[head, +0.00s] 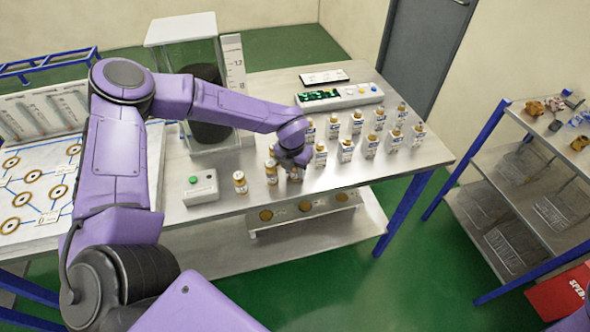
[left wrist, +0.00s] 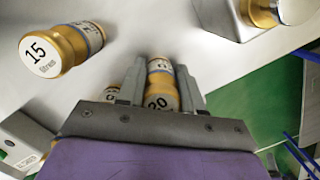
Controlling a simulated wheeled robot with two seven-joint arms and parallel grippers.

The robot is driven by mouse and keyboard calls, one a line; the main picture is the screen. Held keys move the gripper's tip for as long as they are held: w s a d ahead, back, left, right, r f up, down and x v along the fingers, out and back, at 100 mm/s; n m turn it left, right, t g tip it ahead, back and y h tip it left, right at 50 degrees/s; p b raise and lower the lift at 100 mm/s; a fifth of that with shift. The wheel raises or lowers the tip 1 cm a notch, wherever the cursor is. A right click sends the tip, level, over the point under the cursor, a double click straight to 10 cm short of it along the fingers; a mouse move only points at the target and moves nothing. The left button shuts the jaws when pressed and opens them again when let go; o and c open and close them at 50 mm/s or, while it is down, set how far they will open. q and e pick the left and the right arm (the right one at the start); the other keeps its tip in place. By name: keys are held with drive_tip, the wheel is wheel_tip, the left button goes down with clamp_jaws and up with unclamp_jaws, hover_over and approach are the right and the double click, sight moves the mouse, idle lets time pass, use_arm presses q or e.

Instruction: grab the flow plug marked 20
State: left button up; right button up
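The flow plug marked 20 (left wrist: 161,88) is a gold and white bottle shape. In the left wrist view it stands between the two fingers of my left gripper (left wrist: 162,84), its number partly cut off by the gripper's body. The fingers lie close along both sides of it; I cannot tell whether they press on it. In the head view my left gripper (head: 294,160) is down at the table's front, its hand covering most of a plug. My right gripper is not in view.
The plug marked 15 (left wrist: 51,50) and another gold plug (head: 272,171) stand close on the left. Several white and gold plugs (head: 346,149) stand in rows to the right. A control box with a green button (head: 200,187) is left; a grey console (head: 339,96) is behind.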

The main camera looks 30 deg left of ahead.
use_arm(q)
clamp_jaws()
